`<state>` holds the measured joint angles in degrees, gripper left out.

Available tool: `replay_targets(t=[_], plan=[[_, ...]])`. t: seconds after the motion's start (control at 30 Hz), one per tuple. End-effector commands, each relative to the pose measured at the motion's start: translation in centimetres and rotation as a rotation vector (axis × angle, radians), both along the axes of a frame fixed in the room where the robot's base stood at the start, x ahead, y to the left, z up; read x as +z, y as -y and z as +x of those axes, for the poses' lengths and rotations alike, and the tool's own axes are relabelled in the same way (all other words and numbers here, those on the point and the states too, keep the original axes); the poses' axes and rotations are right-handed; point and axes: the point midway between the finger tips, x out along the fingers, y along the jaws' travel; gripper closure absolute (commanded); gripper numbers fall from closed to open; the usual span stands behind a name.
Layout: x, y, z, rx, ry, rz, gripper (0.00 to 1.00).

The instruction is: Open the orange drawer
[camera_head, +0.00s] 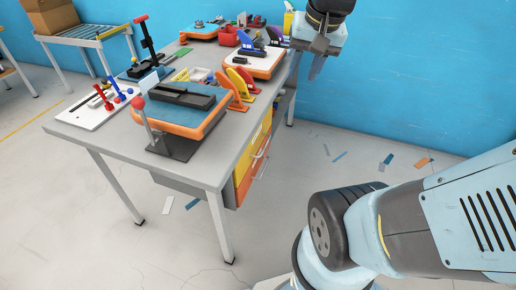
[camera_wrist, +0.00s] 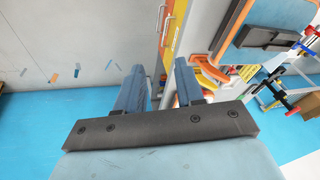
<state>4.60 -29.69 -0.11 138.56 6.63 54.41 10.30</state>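The orange drawer (camera_head: 243,188) is the lower of two drawers in the right side of the grey workbench, under a yellow drawer (camera_head: 247,160). It looks shut, with a pale bar handle (camera_head: 262,167) on its front. My gripper (camera_head: 316,68) hangs at the upper right, beyond the bench's right side, above and away from the drawer handles. In the wrist view my gripper (camera_wrist: 160,78) shows two separate blue fingers with nothing between them.
The workbench top (camera_head: 92,142) holds a blue-and-orange board (camera_head: 205,119), an orange-based board (camera_head: 263,66), clamps and small tools. Bench legs (camera_head: 221,226) stand near the drawers. The floor (camera_head: 316,150) right of the bench is clear apart from flat scraps.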

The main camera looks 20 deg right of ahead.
Motion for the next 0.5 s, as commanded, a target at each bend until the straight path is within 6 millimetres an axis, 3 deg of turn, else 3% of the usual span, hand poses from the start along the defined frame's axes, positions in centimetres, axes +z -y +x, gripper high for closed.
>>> replay_targets(t=[0.5], plan=[[-6.8,1.9,9.2,-0.528,-0.371,0.288,0.63]])
